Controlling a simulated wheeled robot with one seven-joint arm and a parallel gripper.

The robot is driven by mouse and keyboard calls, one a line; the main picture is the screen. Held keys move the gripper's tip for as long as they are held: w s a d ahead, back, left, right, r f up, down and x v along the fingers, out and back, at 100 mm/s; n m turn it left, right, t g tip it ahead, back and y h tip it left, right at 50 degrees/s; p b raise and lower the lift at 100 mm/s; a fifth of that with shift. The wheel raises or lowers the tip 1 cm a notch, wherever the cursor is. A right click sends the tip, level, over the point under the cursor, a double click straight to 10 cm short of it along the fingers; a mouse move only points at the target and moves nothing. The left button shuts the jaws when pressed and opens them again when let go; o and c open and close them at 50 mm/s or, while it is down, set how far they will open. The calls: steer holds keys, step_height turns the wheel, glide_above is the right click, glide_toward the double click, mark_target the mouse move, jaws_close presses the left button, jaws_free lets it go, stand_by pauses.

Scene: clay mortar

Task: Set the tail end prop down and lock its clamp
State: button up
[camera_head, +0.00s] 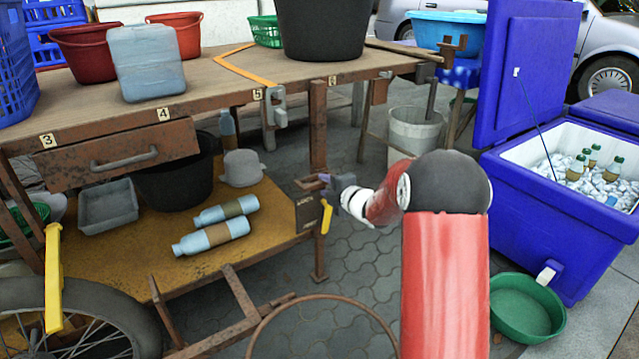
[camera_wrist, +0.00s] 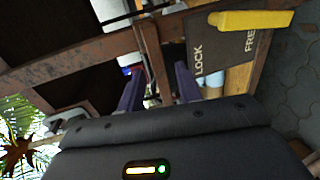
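The tail end prop (camera_head: 318,135) is a rusty upright bar at the cart's right end. Its small foot is low over the paving; I cannot tell whether it touches. A dark clamp plate (camera_head: 306,214) sits beside the prop with a yellow lever (camera_head: 326,217). In the wrist view the plate (camera_wrist: 207,52) reads LOCK and FREE, and the yellow lever (camera_wrist: 255,20) lies across its top, nearer FREE. My gripper (camera_head: 333,186) is at a rusty bracket by the prop. In the wrist view its purple fingers (camera_wrist: 157,88) are apart, with rusty metal between or beyond them.
The cart's tabletop (camera_head: 215,85) and lower shelf (camera_head: 262,215) lie left of my gripper. Two blue bottles (camera_head: 226,209) lie on the shelf. A blue cooler (camera_head: 540,205) and green basin (camera_head: 525,308) stand right. Paving between cart and cooler is partly clear.

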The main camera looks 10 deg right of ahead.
steer(key=shift+v, duration=1.4)
